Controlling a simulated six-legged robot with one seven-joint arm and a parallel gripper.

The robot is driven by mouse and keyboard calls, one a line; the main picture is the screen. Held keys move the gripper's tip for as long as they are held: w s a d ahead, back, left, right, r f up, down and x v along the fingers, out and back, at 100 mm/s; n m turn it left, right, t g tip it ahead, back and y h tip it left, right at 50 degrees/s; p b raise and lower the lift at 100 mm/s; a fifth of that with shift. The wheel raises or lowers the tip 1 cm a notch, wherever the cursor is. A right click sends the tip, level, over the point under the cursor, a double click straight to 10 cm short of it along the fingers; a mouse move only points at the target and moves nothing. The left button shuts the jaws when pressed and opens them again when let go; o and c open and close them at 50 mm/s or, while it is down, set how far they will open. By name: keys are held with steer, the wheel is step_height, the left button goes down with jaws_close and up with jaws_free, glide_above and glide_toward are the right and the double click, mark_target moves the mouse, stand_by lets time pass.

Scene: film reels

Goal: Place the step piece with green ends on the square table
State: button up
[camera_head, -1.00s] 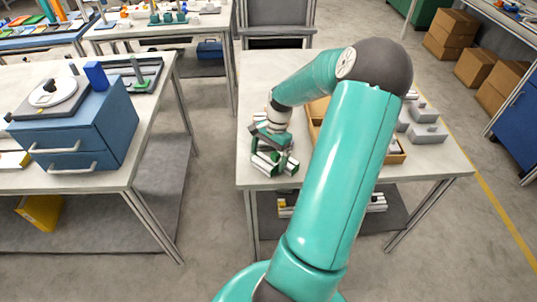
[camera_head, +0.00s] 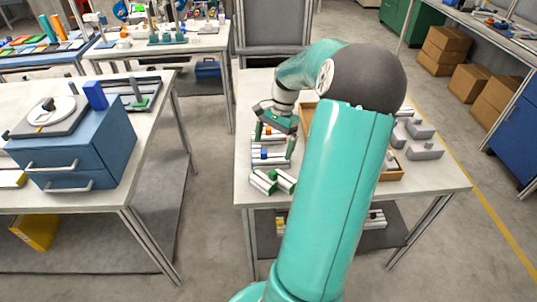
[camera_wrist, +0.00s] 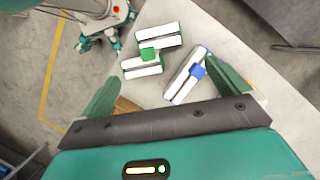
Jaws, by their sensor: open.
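The step piece with green ends (camera_head: 272,182) lies near the front left corner of a pale table (camera_head: 257,196). In the wrist view it shows as white bars with a green block (camera_wrist: 149,54) between the fingers, some way beyond the tips. My gripper (camera_head: 274,146) is open and empty, above the table and farther back than this piece; its spread fingers also show in the wrist view (camera_wrist: 165,75). A similar step piece with blue (camera_head: 267,157) lies just behind the green one, beneath my gripper. I cannot tell from its outline which table is meant by square.
An orange-marked piece (camera_head: 268,131) is partly hidden behind my gripper. A wooden tray (camera_head: 393,175) and grey blocks (camera_head: 424,150) are on the table's right, partly behind my arm. A left table (camera_head: 120,192) carries a blue drawer cabinet (camera_head: 75,150).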

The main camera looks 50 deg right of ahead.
steer(key=shift+r, duration=0.2)
steer(key=w+a+r+n+h, duration=0.2)
steer(key=a+r+n, duration=0.25)
steer(key=a, duration=0.55)
steer(key=w+a+r+n+h, duration=0.2)
steer(key=a+r+n, duration=0.25)
steer(key=a, duration=0.65)
steer(key=s+a+r+n+t, duration=0.2)
steer(key=s+a+n, duration=0.2)
steer(key=a, duration=0.5)
steer(key=s+a+r+n+t, duration=0.3)
steer(key=s+a+n, duration=0.1)
steer(key=a, duration=0.4)
steer(key=shift+s+a+n+y, duration=0.3)
steer(key=shift+s+a+n, duration=0.1)
steer(key=shift+n, duration=0.5)
